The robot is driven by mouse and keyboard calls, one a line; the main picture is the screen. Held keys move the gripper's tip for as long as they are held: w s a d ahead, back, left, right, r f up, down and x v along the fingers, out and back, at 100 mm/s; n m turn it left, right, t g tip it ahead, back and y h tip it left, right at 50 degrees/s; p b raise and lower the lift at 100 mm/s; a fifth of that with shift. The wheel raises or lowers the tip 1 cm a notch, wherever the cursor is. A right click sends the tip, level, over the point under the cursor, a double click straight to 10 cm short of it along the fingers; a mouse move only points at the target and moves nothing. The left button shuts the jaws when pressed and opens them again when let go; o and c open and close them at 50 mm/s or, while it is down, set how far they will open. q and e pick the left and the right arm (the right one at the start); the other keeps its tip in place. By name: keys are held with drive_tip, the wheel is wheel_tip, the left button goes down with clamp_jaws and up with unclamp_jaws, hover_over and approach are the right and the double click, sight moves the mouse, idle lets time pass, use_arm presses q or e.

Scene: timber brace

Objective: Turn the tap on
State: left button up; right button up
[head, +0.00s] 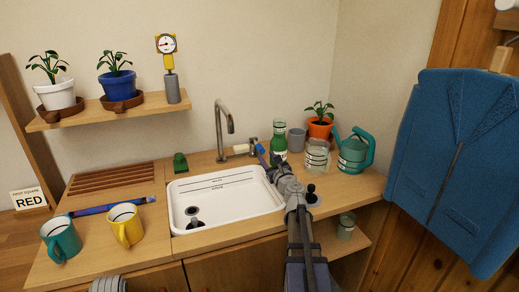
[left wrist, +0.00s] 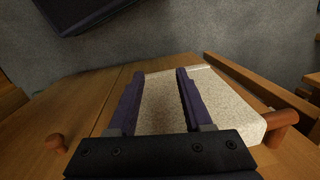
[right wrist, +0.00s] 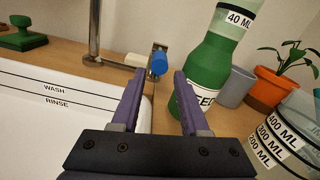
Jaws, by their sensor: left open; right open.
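The tap is a grey curved spout (head: 220,125) standing behind the white sink (head: 190,187). Beside its base is a fitting with a white part (right wrist: 136,60) and a blue-tipped part (right wrist: 159,62); the blue tip also shows in the head view (head: 261,149). My right gripper (right wrist: 158,82) is open and empty, its fingers pointing at the blue tip, which lies just beyond them and appears apart. In the head view my right arm reaches over the sink's right edge. My left gripper (left wrist: 158,72) is open, above or in front of a cream speckled slab (left wrist: 165,105); contact is unclear.
A green bottle (right wrist: 205,70) stands close right of my right gripper. Beyond are a grey cup (head: 297,139), an orange plant pot (head: 320,129), a clear measuring jug (head: 317,156) and a teal watering can (head: 354,152). Two mugs stand left of the sink.

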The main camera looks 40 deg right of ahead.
sight(260, 149)
drive_tip(key=x, duration=0.7)
drive_tip(key=shift+w, duration=0.3)
clamp_jaws()
idle(1.1)
